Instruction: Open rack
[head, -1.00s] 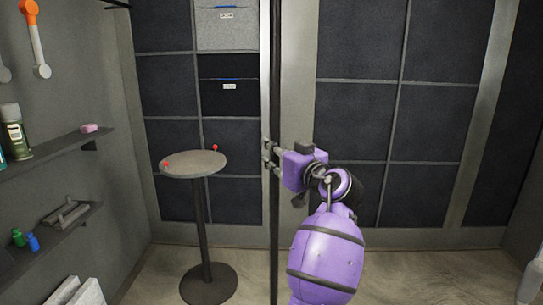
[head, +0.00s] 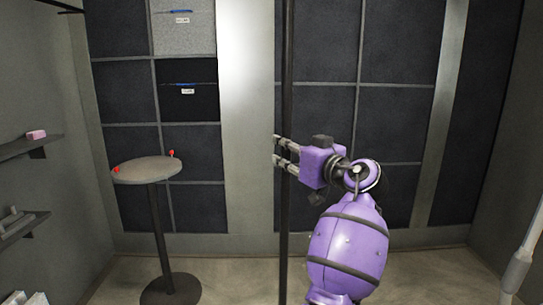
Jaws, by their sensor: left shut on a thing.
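A dark vertical bar (head: 286,70), which I take to be the rack's edge or handle, runs from the top to the bottom of the head view. My purple left gripper (head: 278,151) comes to it from the right. Its two grey fingers reach across the bar at mid height and are shut on it. The rest of the rack cannot be told apart. My right gripper is not in view.
A round table (head: 148,170) with small red knobs stands left of the bar. Wall shelves (head: 20,147) are at the far left, one with a pink block (head: 36,134). Dark panels (head: 405,40) line the back wall. A pale pole-like object (head: 524,255) stands at the right edge.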

